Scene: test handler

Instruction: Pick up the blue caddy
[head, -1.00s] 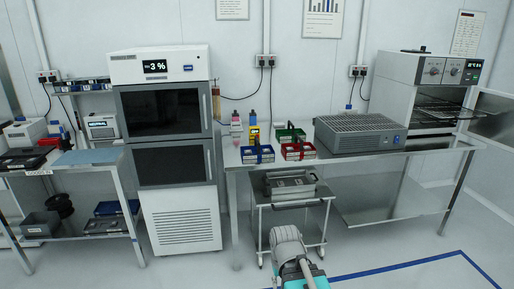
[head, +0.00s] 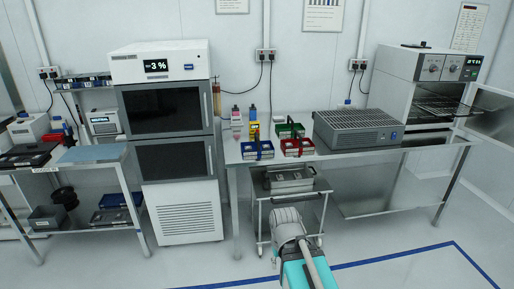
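The blue caddy (head: 257,150) stands upright on the steel bench, near its left end. It holds pale items, too small to make out. The red caddy (head: 298,148) stands just to its right, and the green caddy (head: 290,130) is behind the red one. My arm shows at the bottom middle, in front of the bench and well apart from the caddies. My gripper's fingers do not show in the head view.
Small bottles (head: 252,113) stand behind the blue caddy. A large grey vented unit (head: 357,132) fills the bench's middle. A cart (head: 291,194) stands under the bench, near my arm. A tall white cabinet (head: 187,211) is left of the bench. Open floor lies at the right.

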